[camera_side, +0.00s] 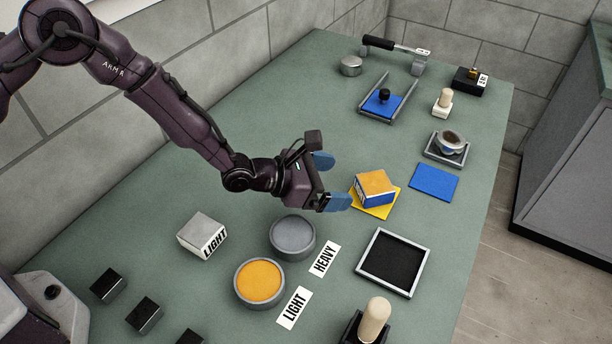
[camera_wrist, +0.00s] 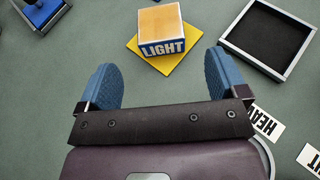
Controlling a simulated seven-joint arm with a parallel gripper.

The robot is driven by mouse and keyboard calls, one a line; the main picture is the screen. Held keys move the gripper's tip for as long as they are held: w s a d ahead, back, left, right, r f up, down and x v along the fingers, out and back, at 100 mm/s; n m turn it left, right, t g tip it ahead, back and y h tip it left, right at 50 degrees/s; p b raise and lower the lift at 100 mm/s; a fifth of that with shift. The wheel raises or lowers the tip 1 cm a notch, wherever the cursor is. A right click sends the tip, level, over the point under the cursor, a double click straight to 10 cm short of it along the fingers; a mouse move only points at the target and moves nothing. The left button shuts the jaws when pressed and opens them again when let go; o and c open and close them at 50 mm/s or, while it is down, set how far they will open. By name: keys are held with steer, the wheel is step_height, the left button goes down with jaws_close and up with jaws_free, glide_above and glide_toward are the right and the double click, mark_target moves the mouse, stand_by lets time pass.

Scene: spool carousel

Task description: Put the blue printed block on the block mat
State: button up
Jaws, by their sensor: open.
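The block with blue print (camera_side: 374,186) has an orange-tan top and the word LIGHT on a side; it also shows in the wrist view (camera_wrist: 161,28). It sits on a yellow mat (camera_side: 379,214), turned askew to it, with the mat's corners showing around it. A flat blue mat (camera_side: 434,183) lies bare to its right. My gripper (camera_side: 331,181) is open and empty, left of the block. In the wrist view, its blue fingertips (camera_wrist: 163,80) are apart, with the block beyond them. A grey-white block with black LIGHT print (camera_side: 204,236) stands farther left.
A black-floored tray (camera_side: 425,259) lies in front of the mats. A grey round dish (camera_side: 293,238) and an orange-filled dish (camera_side: 260,282) stand near HEAVY and LIGHT labels. A spool holder (camera_side: 446,155) stands behind the blue mat.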

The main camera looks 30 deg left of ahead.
steer(key=shift+v, duration=2.75)
steer(key=s+a+r+m+g+h, duration=0.1)
steer(key=s+r+m+g, duration=0.3)
steer(key=r+m, duration=0.55)
steer(key=s+a+r+m+g+h, duration=0.15)
steer(key=s+r+m, duration=0.45)
steer(key=r, duration=0.6)
steer(key=s+a+r+m+y, duration=0.3)
steer(key=s+a+m+y, duration=0.2)
steer(key=s+a, duration=0.3)
steer(key=s+a+r+m+t+y, duration=0.1)
steer(key=s+a+r+m+y, duration=0.3)
steer(key=s+a, duration=0.5)
steer(key=a+m+y, duration=0.2)
steer(key=a+y, duration=0.1)
steer(key=a, duration=0.1)
steer(key=shift+s+a, duration=0.2)
steer(key=shift+a, duration=0.1)
steer(key=shift+m+t, duration=0.25)
